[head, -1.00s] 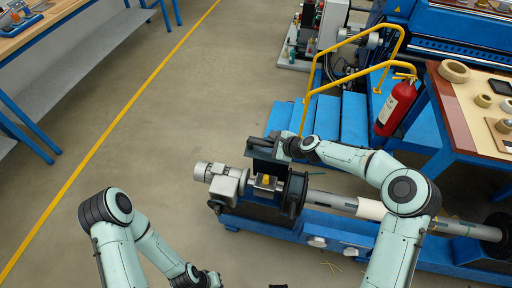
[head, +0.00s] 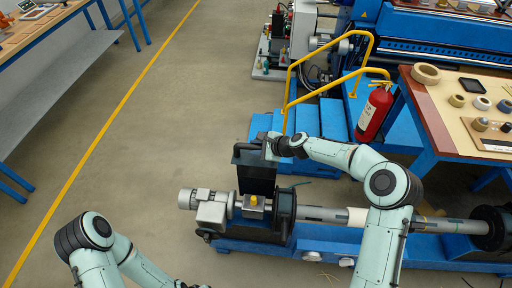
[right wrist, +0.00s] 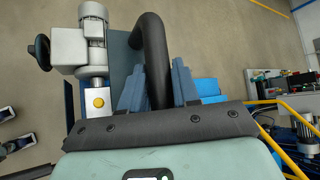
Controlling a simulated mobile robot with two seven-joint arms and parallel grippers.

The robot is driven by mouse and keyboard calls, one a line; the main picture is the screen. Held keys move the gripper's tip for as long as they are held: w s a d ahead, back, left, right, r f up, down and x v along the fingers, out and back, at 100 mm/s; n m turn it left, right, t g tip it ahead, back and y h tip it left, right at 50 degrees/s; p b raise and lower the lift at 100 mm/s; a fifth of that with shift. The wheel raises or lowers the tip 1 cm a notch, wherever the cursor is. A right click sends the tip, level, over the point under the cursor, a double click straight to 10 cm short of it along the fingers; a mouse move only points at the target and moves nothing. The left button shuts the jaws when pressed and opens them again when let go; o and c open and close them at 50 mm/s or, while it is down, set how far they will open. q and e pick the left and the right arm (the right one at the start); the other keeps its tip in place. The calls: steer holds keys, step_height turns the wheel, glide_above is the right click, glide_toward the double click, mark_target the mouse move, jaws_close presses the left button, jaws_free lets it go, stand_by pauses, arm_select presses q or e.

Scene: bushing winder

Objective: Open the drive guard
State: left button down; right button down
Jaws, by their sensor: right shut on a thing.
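The drive guard (head: 256,178) is a dark, box-like cover standing raised behind the winder's motor and gearbox, tilted up from the blue base. Its dark bar handle (right wrist: 154,62) shows in the right wrist view. My right gripper (head: 268,148) is at the guard's upper edge, its blue-grey fingers either side of the handle and shut on it. The fingers also show in the right wrist view (right wrist: 156,92). The gripper hides part of the guard's top. My left arm is at the lower left, apart from the guard; its gripper is cut off by the bottom edge.
The grey motor (head: 204,206) and yellow-topped block (head: 253,201) sit in front of the guard. A roller shaft (head: 324,214) runs right. Blue steps (head: 307,120) with a yellow rail (head: 328,82), a fire extinguisher (head: 374,112) and a table (head: 436,115) stand behind. Floor at left is clear.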

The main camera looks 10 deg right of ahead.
steer(key=shift+d+r, duration=0.1)
steer(key=c, duration=0.9)
jaws_free()
steer(key=shift+s+d+r, duration=0.1)
steer(key=shift+s+d, duration=0.1)
steer(key=shift+d, duration=0.05)
arm_select(q)
steer(key=s+f+b, duration=0.2)
steer(key=f, duration=0.1)
steer(key=shift+f, duration=0.15)
arm_select(e)
steer(key=v, duration=1.2)
steer(key=shift+s+d+r, duration=0.15)
steer(key=shift+s+r, duration=0.1)
arm_select(q)
steer(key=shift+s+d, duration=0.1)
steer(key=shift+s, duration=0.05)
